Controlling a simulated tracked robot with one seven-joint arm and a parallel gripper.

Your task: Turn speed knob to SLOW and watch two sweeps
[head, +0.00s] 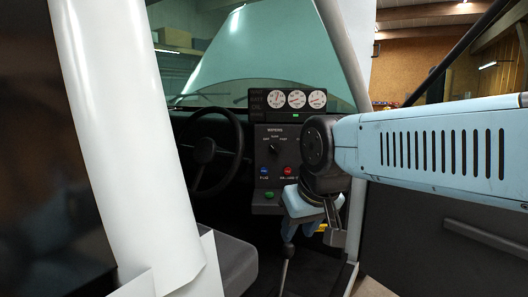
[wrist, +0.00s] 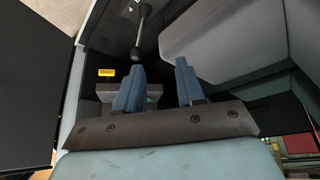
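The speed knob (head: 273,148) is a small dark knob on the black wiper panel (head: 290,134) in the middle of the dashboard, with small labels in an arc above it. Its pointer is too small to read. My gripper (head: 301,230) hangs below and right of the panel, beside a gear lever. In the wrist view, the gripper's two blue fingers (wrist: 157,80) stand apart with nothing between them. The windshield (head: 270,45) shows behind the dashboard, with a dark wiper (head: 205,97) low at its left.
A steering wheel (head: 206,152) is left of the panel. Blue (head: 263,170) and red (head: 289,171) buttons sit below the knob. The gear lever (head: 286,265) rises from the floor. A white pillar (head: 125,140) and a grey seat (head: 238,262) bound the left.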

